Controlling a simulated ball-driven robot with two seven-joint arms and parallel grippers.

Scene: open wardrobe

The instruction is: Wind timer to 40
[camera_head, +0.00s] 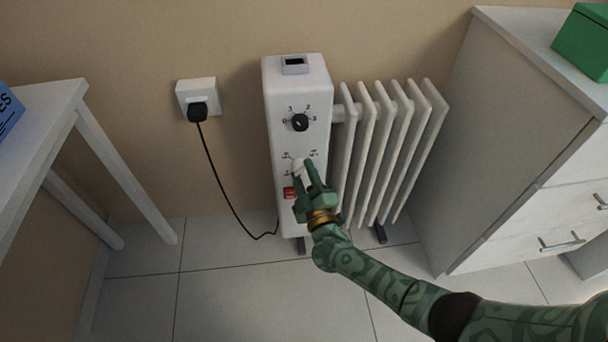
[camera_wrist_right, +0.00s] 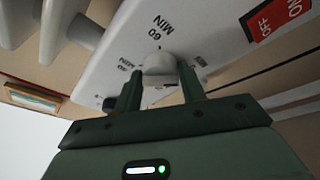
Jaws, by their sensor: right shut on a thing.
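The timer is a white knob (camera_head: 298,165) on the front panel of a white oil radiator (camera_head: 285,95), below a black dial. My right gripper (camera_head: 305,175) is at the panel, with its green fingers shut on the knob. In the right wrist view the knob (camera_wrist_right: 159,62) sits between the two fingertips of the gripper (camera_wrist_right: 158,80). A 60 MIN mark shows on the panel beside it; smaller marks are hard to read. The knob's pointer cannot be made out. My left gripper is not in view.
A black thermostat dial (camera_head: 300,122) is above the knob, and a red switch (camera_head: 290,193) below it. A black cord (camera_head: 226,188) runs to a wall socket (camera_head: 193,92). A white drawer unit (camera_head: 520,160) stands right, a white table (camera_head: 40,125) left.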

